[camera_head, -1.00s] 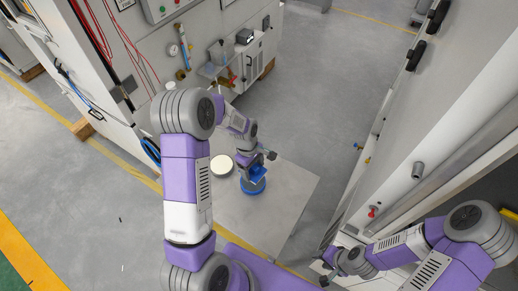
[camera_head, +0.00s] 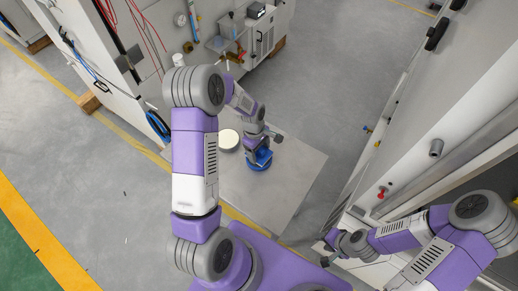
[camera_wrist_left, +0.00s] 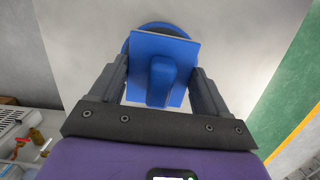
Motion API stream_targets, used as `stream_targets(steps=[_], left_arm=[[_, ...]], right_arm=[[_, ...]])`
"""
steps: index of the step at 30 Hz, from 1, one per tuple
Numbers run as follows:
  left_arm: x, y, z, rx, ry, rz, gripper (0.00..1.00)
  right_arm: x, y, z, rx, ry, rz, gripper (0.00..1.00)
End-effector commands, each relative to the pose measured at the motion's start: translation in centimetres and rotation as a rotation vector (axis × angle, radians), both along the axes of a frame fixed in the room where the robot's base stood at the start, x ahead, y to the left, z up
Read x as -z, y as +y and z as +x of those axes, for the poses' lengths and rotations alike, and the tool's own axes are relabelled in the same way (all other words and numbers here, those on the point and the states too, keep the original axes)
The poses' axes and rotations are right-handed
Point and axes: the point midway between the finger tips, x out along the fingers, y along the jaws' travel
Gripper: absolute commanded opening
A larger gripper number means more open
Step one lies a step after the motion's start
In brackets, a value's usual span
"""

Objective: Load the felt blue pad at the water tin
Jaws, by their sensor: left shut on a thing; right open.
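The blue pad (camera_wrist_left: 141,65) is a flat square plate with a raised blue grip block in the left wrist view. My left gripper (camera_wrist_left: 162,92) is shut on that block, one finger on each side. A round blue tin (camera_wrist_left: 151,26) shows partly behind the plate's far edge; the plate hides the rest of it. In the head view my left gripper (camera_head: 259,151) is directly over the blue tin (camera_head: 256,167). I cannot tell whether the pad touches the tin. My right gripper (camera_head: 328,253) is open and empty at the lower right, far from both.
A round cream-topped item (camera_head: 228,139) stands left of the tin on the grey table (camera_head: 292,180). The table's right part is bare. A cabinet with hoses (camera_head: 150,50) stands behind left, and a large light-grey machine (camera_head: 420,125) rises at right.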

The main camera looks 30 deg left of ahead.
Motion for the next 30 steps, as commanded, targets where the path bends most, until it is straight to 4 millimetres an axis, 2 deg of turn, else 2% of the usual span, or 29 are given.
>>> stream_targets(steps=[30], left_arm=[[0.45,0.0,0.01,0.0,0.0,0.0,0.52]], right_arm=[[0.37,0.0,0.01,0.0,0.0,0.0,0.43]])
